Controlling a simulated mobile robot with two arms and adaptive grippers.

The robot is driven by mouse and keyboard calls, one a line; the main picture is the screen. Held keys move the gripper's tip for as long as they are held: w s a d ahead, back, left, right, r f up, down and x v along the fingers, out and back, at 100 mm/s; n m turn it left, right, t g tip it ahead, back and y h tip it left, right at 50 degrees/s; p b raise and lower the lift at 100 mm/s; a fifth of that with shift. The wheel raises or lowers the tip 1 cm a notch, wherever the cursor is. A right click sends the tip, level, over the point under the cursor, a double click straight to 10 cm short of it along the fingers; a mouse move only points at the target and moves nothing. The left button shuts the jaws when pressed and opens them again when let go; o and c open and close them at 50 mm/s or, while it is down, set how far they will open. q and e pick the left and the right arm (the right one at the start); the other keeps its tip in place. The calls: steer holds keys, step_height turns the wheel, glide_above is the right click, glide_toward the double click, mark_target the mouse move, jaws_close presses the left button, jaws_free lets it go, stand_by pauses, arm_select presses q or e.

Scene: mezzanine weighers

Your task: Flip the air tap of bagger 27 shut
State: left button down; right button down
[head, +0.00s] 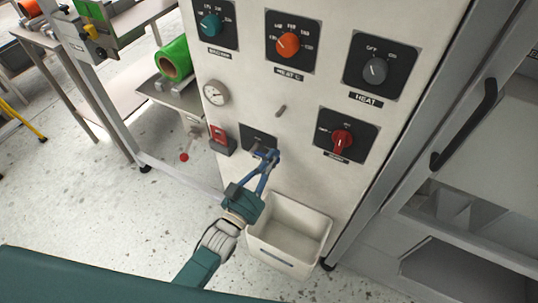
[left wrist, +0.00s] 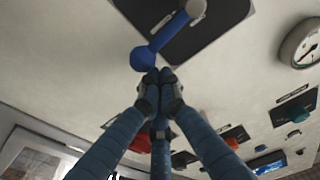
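The air tap is a blue lever with a round end (left wrist: 160,42), pivoting on a grey hub on a black plate (left wrist: 205,28) on the white panel. In the head view the black plate (head: 257,137) sits low on the panel, and my gripper partly hides the tap. My left gripper (head: 267,158) reaches up to it from below. In the left wrist view its blue fingers (left wrist: 158,76) come together at the tips, right beside the lever's round end. They look shut with nothing between them; whether they touch the lever I cannot tell. My right gripper is not in view.
A white bin (head: 290,232) hangs below the tap, close to my left arm. A red switch (head: 219,136), a gauge (head: 216,92) and a red knob (head: 342,142) surround the plate. A cabinet with a black handle (head: 465,124) stands at right. Open floor lies at left.

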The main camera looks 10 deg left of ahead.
arm_select(q)
steer(key=shift+d+f+m, duration=0.1)
steer(key=shift+f+m, duration=0.2)
steer(key=shift+m, duration=0.2)
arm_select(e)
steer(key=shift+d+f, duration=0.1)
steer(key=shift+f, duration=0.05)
